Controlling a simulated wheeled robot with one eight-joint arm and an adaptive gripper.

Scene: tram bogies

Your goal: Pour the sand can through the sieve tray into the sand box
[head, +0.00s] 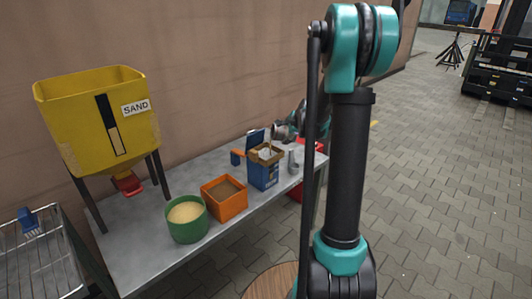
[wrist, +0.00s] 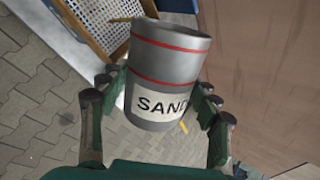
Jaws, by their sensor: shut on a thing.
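My gripper (wrist: 160,100) is shut on the sand can (wrist: 165,72), a grey cylinder with red bands and a white "SAND" label. In the head view my gripper (head: 298,128) is small, at the far end of the table, with a grey cylinder, likely the can (head: 280,131), beside it. The can's contents are hidden.
The grey table (head: 150,240) runs along a wall. It carries a yellow "SAND" hopper (head: 85,120) on legs, a green tub (head: 188,232) of pale sand and an orange box (head: 236,207) with brown contents. A wire basket (head: 40,268) stands at left. Paved floor is open at right.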

